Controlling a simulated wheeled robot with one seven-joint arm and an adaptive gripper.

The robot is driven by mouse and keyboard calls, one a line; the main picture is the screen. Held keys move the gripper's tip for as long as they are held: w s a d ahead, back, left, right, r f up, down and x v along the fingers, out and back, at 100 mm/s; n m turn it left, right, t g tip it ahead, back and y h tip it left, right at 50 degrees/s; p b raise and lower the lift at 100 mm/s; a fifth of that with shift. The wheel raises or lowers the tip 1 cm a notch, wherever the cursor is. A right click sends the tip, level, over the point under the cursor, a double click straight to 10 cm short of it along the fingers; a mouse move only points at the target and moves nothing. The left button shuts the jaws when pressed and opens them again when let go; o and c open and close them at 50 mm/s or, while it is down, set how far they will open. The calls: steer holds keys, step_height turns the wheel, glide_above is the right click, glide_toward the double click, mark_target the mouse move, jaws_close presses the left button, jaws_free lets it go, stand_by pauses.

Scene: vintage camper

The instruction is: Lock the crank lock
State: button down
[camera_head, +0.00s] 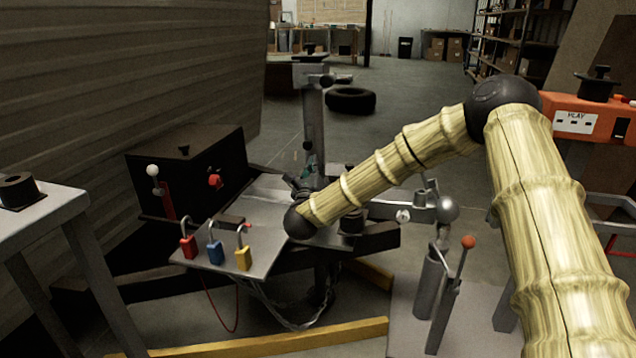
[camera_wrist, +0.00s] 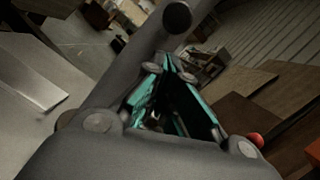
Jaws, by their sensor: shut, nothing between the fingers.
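A grey upright post (camera_head: 313,118) stands at the middle of the head view, with a crank-like arm (camera_head: 335,79) at its top. A small black knob (camera_head: 307,146) shows low on the post, just above my gripper (camera_head: 303,178). I cannot tell for sure which part is the crank lock. In the wrist view, my gripper (camera_wrist: 168,58) has its teal-lined fingers together at the tips, with nothing between them. A grey bar (camera_wrist: 135,58) runs close past the fingers, and a round black knob (camera_wrist: 177,16) shows beyond the tips. Contact cannot be told.
A grey plate (camera_head: 262,262) carries red (camera_head: 188,247), blue (camera_head: 215,253) and yellow (camera_head: 243,259) padlocks. A black box (camera_head: 190,172) stands left. A red-knobbed lever (camera_head: 450,295) and grey cylinder (camera_head: 430,290) stand right. A tyre (camera_head: 351,100) lies behind on open floor.

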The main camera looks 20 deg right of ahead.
mark_target(309, 139)
steer(key=shift+w+a+r, duration=0.2)
steer(key=shift+a+r, duration=0.1)
steer(key=shift+r, duration=0.3)
step_height(309, 139, up, 4)
steer(key=shift+f+p, duration=0.1)
steer(key=shift+p, duration=0.5)
steer(key=shift+f, duration=0.1)
